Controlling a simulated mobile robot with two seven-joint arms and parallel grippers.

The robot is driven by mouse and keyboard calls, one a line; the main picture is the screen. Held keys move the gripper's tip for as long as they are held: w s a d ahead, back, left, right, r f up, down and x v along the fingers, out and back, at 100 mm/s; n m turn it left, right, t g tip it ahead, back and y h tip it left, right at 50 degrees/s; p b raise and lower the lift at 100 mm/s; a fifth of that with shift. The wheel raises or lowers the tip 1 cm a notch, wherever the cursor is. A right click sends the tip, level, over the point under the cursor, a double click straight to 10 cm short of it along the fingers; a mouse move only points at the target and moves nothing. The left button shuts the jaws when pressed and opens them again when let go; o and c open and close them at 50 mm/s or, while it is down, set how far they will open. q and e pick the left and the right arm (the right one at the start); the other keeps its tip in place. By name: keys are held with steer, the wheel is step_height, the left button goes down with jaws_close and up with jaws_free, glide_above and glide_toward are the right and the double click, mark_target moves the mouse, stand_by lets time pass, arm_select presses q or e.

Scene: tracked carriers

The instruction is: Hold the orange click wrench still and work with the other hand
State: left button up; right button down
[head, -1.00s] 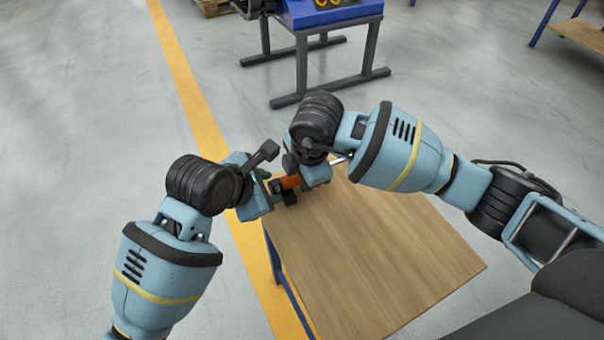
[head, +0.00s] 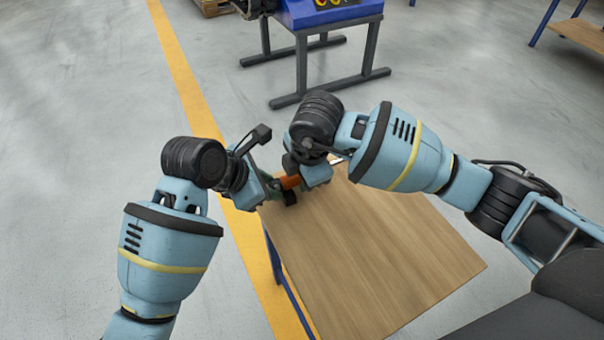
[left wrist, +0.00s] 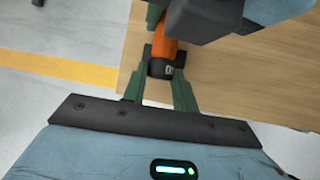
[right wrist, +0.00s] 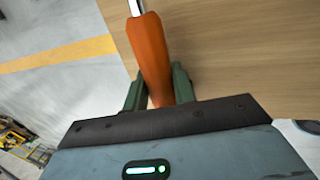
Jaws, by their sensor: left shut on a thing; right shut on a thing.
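My right gripper (right wrist: 157,85) is shut on the orange handle. My left gripper (left wrist: 163,75) is shut at the dark end piece (left wrist: 161,68) of the wrench, one green finger on each side. The two grippers are close together. In the head view the wrench is partly hidden by both grippers, and its far end is hidden by my right arm.
The wooden table top (head: 370,260) is bare. A blue machine stand (head: 325,12) with dark legs stands on the floor beyond. A yellow floor line (head: 180,70) runs past the table's left side. Another table (head: 580,35) is at the far right.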

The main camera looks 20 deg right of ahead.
arm_select(q)
steer(key=shift+w+n+g, duration=0.2)
steer(key=shift+n+g, duration=0.2)
steer(key=shift+g, duration=0.7)
steer(key=shift+w+g+h, duration=0.1)
steer(key=shift+g+h, duration=0.2)
steer(key=shift+g, duration=0.4)
steer(key=shift+n+g, duration=0.4)
steer(key=shift+w+a, duration=0.1)
steer(key=shift+w+f+n+g+h, duration=0.15)
steer(key=shift+n+g+h, duration=0.2)
steer(key=shift+g, duration=0.75)
